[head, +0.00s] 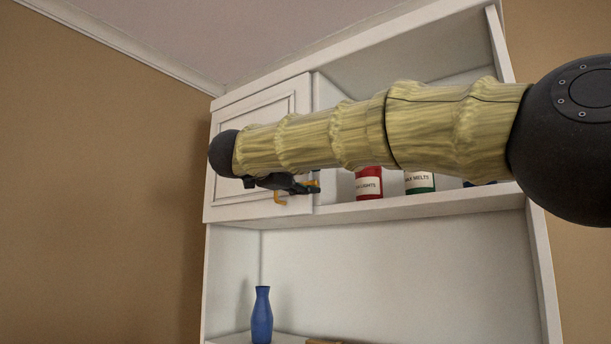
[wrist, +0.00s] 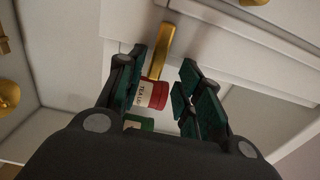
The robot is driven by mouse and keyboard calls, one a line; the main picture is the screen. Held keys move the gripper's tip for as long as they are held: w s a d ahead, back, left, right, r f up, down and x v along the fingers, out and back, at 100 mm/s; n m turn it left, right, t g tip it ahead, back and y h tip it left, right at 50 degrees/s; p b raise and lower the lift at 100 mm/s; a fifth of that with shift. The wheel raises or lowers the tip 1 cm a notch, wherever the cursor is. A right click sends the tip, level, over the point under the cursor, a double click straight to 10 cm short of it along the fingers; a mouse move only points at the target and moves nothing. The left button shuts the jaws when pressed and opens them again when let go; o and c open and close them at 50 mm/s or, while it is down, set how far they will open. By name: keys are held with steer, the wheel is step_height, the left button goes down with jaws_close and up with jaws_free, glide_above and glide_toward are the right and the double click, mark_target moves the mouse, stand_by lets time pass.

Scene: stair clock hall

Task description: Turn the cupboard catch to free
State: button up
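The white cupboard door (head: 238,209) is at the upper left of the shelf unit and looks closed. In the wrist view a brass bar (wrist: 160,50), apparently the catch, stands out at the fingertips, nearer the left finger. My gripper (wrist: 160,65) is open, its dark green fingers apart on either side of the bar's lower end; contact cannot be told. In the head view my gripper (head: 300,187) is at the door's lower right, mostly under my arm. Brass pieces (head: 280,198) show beside it; which one is the catch is unclear there.
A red tin (head: 369,185) and a green-and-white tin (head: 420,183) stand on the open shelf right of the door; the red one also shows in the wrist view (wrist: 153,95). A blue vase (head: 262,316) stands below.

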steer(key=shift+w+f, duration=0.45)
steer(key=shift+w, duration=0.4)
steer(key=shift+s+r, duration=0.2)
steer(key=shift+s, duration=0.15)
jaws_close()
